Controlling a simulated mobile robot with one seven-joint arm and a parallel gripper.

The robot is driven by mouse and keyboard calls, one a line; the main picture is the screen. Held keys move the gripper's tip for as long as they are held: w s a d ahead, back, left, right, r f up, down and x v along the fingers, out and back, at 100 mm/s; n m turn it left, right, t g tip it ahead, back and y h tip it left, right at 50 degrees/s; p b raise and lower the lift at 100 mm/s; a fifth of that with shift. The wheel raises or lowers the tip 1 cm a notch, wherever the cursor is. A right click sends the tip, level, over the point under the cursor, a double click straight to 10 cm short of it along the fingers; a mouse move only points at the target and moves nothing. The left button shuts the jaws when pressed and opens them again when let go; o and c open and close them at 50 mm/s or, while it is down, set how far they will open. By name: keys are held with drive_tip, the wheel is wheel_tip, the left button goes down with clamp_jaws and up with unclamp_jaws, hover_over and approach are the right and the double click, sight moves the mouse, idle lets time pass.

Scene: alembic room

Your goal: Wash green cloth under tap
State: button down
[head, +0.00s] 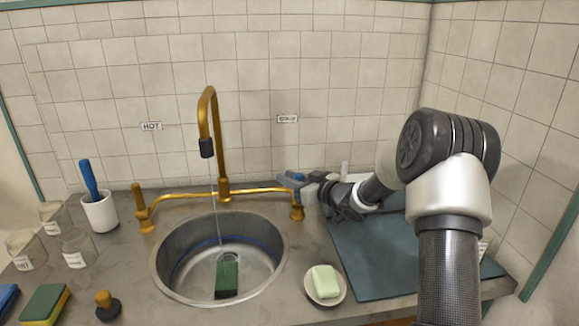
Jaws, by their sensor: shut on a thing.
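The green cloth (227,279) lies as a small dark folded block on the bottom of the round metal sink (163,286). The brass tap (208,105) arches over the sink. A thin stream of water (213,190) falls from its dark nozzle toward the cloth. The hot tap handle (142,212) stands at left. My gripper (290,182) reaches in from the right and is shut at the top of the cold tap handle (297,213). The gripper hides the top of that handle. The exact contact is too small to make out.
A soap bar (324,280) sits on a dish right of the sink. A dark green mat (365,262) lies under my arm. At left are a white cup (100,212) with a blue-handled tool, jars (76,248), a sponge (44,303) and a dark stopper (108,306).

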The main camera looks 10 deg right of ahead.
drive_tip(key=shift+w+f+p, duration=0.1)
drive_tip(key=shift+w+p, duration=0.1)
drive_tip(key=shift+p, duration=0.25)
drive_tip(key=c, duration=1.6)
unclamp_jaws()
drive_tip(key=v, duration=0.5)
drive_tip(key=p+v, duration=0.1)
drive_tip(key=v, duration=1.1)
drive_tip(key=shift+s+r+p, duration=0.15)
drive_tip(key=shift+r+p, duration=0.25)
